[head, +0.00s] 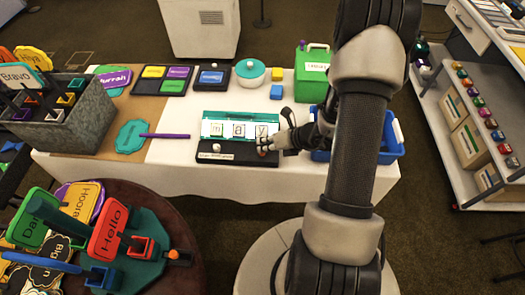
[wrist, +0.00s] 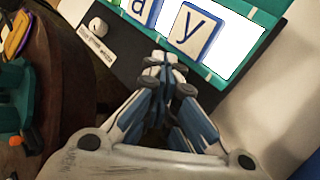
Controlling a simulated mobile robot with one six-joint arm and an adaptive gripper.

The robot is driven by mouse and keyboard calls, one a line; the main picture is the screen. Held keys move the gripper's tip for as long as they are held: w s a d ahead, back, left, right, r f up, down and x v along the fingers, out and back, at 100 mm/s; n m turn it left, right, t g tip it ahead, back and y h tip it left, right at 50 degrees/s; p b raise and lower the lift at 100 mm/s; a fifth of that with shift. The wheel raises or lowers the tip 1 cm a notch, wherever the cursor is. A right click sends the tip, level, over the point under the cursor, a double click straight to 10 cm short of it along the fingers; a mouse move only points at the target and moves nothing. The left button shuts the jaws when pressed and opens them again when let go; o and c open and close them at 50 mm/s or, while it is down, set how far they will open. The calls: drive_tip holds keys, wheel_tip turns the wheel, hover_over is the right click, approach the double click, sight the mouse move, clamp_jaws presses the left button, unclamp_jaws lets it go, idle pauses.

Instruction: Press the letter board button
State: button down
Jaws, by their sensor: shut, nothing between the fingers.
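The letter board (head: 235,117) stands on the white-covered table, with a teal frame and letter tiles reading "m", "a", "y". Its black base has a white knob (head: 216,148) at the left. A small reddish spot, probably the button (head: 262,153), shows at the base's right end, just under my gripper (head: 265,144). In the wrist view my gripper (wrist: 165,62) is shut and empty, its fingertips over the black base (wrist: 100,62) below the "y" tile (wrist: 194,32). The fingers hide the button there, so I cannot tell whether they touch it. The white knob (wrist: 97,25) shows at upper left.
A blue bin (head: 388,150) stands right of the board, partly behind my arm. A purple stick (head: 165,136) and teal plaque (head: 132,136) lie left. A round sign table (head: 190,225) is front left.

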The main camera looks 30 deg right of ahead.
drive_tip(key=shift+r, duration=0.45)
drive_tip(key=shift+p, duration=0.3)
wheel_tip(320, 180, up, 6)
drive_tip(key=p, duration=0.5)
